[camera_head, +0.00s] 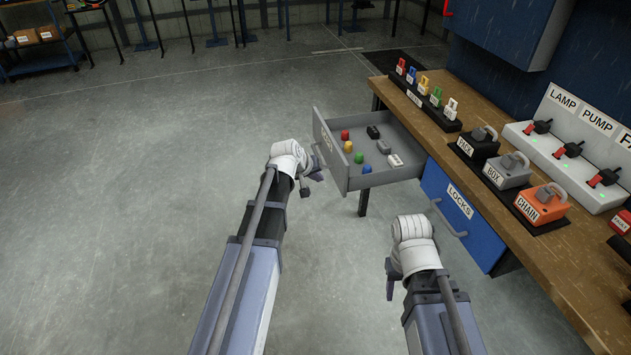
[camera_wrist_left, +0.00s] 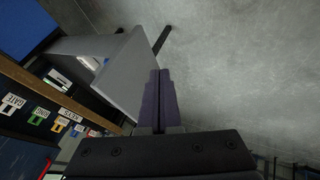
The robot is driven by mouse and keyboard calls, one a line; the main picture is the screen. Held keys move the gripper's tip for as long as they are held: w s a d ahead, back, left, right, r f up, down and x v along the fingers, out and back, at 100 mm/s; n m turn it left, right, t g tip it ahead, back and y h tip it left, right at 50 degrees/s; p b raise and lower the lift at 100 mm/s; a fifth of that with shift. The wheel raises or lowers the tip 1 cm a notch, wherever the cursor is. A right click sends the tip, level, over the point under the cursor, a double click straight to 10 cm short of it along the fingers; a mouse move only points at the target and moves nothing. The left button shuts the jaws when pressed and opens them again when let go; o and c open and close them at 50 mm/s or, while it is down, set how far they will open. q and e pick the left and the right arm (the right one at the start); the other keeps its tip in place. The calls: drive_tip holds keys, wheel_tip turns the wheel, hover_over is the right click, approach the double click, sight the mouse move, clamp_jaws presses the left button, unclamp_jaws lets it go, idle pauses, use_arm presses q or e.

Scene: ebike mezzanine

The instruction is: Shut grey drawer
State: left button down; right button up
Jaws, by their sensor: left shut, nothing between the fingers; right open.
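The grey drawer (camera_head: 365,180) is pulled out from the workbench, its front panel facing left. Small coloured and dark items lie inside it. My left gripper (camera_head: 314,173) is shut and empty at the outer side of the drawer front, close to its handle (camera_head: 319,154). In the left wrist view the shut fingers (camera_wrist_left: 160,92) are beside the grey drawer panel (camera_wrist_left: 120,82); I cannot tell whether they touch it. My right gripper (camera_head: 390,278) hangs left of the blue drawer, apart from it and open; its fingers are partly hidden by the wrist.
The blue LOCKS drawer (camera_head: 458,215) is closed below the wooden bench top (camera_head: 450,152). Padlocks on stands, such as the orange CHAIN one (camera_head: 541,204), and a switch panel (camera_head: 565,150) stand on the bench. The floor (camera_head: 170,170) to the left is clear.

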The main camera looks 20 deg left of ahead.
use_arm(q)
drive_tip(key=shift+w+d+f+b, duration=0.45)
drive_tip(key=shift+w+d+f, duration=0.25)
drive_tip(key=shift+w, duration=0.15)
drive_tip(key=shift+w+d+f+b, duration=0.5)
drive_tip(key=shift+w+d+f, duration=0.15)
drive_tip(key=shift+w, duration=0.2)
drive_tip(key=shift+w+d+f+b, duration=0.45)
drive_tip(key=shift+w+d+f, duration=0.15)
drive_tip(key=shift+w+d, duration=0.2)
use_arm(e)
drive_tip(key=shift+f, duration=2)
use_arm(q)
drive_tip(key=w+d, duration=0.5)
drive_tip(key=d, duration=0.2)
drive_tip(key=w+d, duration=0.5)
drive_tip(key=d, duration=0.3)
drive_tip(key=w+d, duration=0.6)
drive_tip(key=d, duration=0.2)
drive_tip(key=shift+d, duration=0.2)
drive_tip(key=shift+s, duration=0.1)
drive_tip(key=shift+a, duration=0.1)
